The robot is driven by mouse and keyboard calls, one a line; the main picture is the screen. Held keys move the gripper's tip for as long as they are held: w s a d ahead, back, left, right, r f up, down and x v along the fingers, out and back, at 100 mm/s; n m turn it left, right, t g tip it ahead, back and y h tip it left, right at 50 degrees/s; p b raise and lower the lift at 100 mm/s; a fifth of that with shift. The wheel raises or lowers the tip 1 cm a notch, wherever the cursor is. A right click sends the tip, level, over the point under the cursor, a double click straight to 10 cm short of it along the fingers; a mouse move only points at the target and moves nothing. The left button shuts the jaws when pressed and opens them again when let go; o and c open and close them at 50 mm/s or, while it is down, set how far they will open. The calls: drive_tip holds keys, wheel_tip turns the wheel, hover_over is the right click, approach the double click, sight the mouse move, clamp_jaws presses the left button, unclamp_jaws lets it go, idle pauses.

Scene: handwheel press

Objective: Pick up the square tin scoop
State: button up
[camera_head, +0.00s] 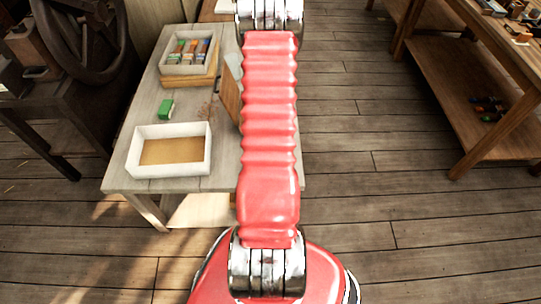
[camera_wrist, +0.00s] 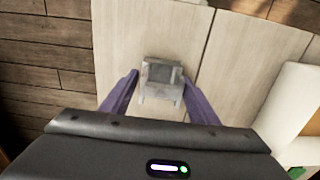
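The square tin scoop (camera_wrist: 163,72) is a grey metal, boxy thing lying on the pale plank table (camera_wrist: 222,75) in the wrist view. My gripper (camera_wrist: 161,82) has its two purple fingers spread, one on each side of the scoop. A gap shows between each finger and the scoop, and I cannot tell how high the fingertips are above the tabletop. In the head view my red arm covers the scoop and gripper.
A white tray (camera_head: 205,160) with a tan bottom stands on the table's left front, near a green block (camera_head: 166,108). A white box (camera_head: 190,69) of coloured items stands behind. A brown board (camera_head: 229,93) leans beside my arm. A wooden bench (camera_head: 490,95) stands right, a handwheel (camera_head: 85,40) left.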

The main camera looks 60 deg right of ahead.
drive_tip(key=c, duration=0.8)
drive_tip(key=shift+r, duration=5)
